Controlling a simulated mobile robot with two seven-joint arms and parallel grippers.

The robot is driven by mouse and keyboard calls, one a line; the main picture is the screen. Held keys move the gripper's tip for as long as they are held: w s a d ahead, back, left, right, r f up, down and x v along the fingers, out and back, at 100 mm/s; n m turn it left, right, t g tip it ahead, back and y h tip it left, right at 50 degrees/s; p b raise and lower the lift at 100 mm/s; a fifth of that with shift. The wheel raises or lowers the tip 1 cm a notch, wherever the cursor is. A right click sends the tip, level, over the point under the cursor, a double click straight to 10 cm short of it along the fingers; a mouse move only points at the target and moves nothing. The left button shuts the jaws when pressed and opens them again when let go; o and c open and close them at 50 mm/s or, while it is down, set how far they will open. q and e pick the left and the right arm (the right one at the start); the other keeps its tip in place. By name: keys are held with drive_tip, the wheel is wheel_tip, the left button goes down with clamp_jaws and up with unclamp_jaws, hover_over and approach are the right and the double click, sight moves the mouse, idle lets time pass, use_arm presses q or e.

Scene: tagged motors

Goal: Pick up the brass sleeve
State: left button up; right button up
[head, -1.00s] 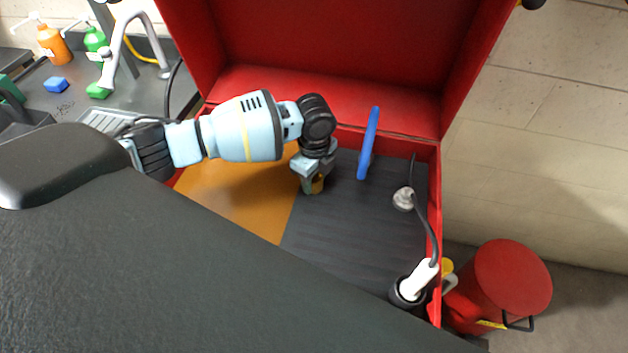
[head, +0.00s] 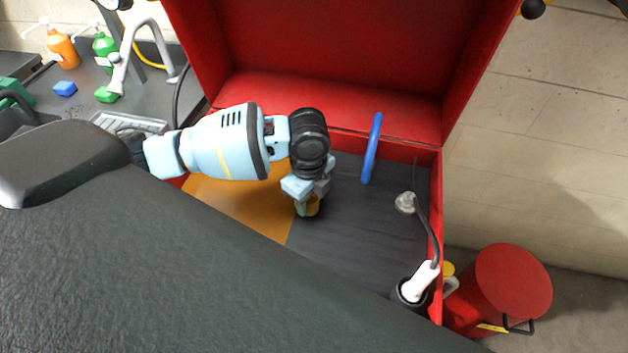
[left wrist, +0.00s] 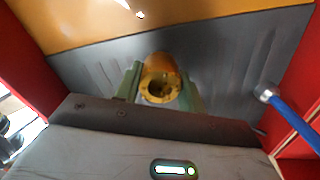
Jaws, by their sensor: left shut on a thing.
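The brass sleeve (left wrist: 160,82) is a hollow, yellow-gold cylinder with a dark bore, seen in the left wrist view between the two green fingers of my left gripper (left wrist: 160,92). The gripper is shut on it, with one finger on each side. In the head view my left gripper (head: 307,204) points down over the red box, and only a small part of the sleeve (head: 314,207) shows between the fingers. I cannot tell whether the sleeve touches the floor of the box. My right gripper is not in view.
The red box (head: 437,200) has an orange panel (head: 235,205) and a dark grey floor (head: 355,235). A blue bar (head: 371,150) stands right of the gripper. A grey round piece (head: 405,202) and a white-handled tool (head: 420,281) with a cord lie near the right wall.

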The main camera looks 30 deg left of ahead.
use_arm(q)
drive_tip(key=s, duration=0.2)
drive_tip(key=s+d, duration=0.1)
drive_tip(key=s, duration=0.2)
drive_tip(key=s+d, duration=0.1)
drive_tip(key=s, duration=0.1)
drive_tip(key=shift+s+r, duration=0.3)
drive_tip(key=shift+r, duration=0.1)
